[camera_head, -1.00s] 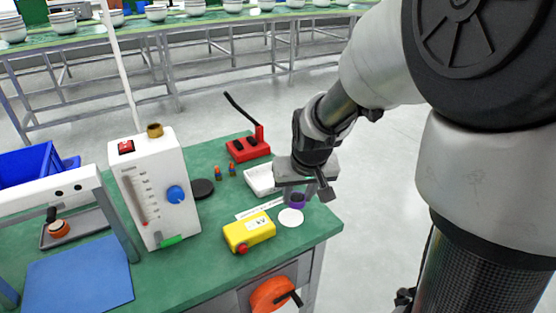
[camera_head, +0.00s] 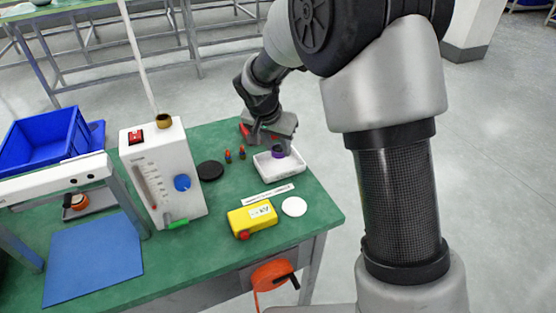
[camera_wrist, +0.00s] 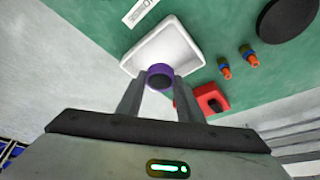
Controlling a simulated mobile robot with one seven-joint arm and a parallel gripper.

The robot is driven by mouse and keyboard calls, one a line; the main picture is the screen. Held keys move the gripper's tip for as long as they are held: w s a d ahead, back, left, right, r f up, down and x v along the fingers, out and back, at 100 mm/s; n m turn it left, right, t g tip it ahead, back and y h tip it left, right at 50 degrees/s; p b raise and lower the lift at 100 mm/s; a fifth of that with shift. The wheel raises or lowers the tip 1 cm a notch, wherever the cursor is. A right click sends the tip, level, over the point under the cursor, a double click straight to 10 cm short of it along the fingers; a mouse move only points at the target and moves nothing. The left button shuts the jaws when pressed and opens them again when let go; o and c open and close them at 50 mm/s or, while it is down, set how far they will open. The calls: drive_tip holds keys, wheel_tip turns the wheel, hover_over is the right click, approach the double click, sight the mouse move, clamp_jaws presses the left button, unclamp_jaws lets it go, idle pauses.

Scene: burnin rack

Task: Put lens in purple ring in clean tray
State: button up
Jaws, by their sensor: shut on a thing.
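The lens in the purple ring (camera_wrist: 160,76) is between the fingertips of my gripper (camera_wrist: 158,88) in the wrist view. In the head view the purple ring (camera_head: 278,151) shows just below my gripper (camera_head: 272,140). My gripper is shut on it. The white clean tray (camera_wrist: 190,52) lies under and beyond the ring in the wrist view. In the head view the tray (camera_head: 291,170) sits on the green bench top, and the ring is over its inside. I cannot tell whether the ring touches the tray floor.
A white disc (camera_head: 294,206), a label strip (camera_head: 266,197) and a yellow box (camera_head: 252,218) lie in front of the tray. Two small orange-tipped pieces (camera_head: 235,155) and a black disc (camera_head: 210,171) are left of it. A white flowmeter box (camera_head: 162,178) stands farther left.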

sight(276, 152)
drive_tip(key=shift+f+b, duration=0.4)
drive_tip(key=shift+f, duration=2)
drive_tip(key=shift+f, duration=0.15)
drive_tip(key=o, duration=1.1)
drive_tip(key=shift+r, duration=0.4)
drive_tip(key=p+v, duration=0.2)
drive_tip(key=v, duration=0.9)
drive_tip(key=shift+s+r, duration=0.25)
drive_tip(key=shift+r, duration=0.05)
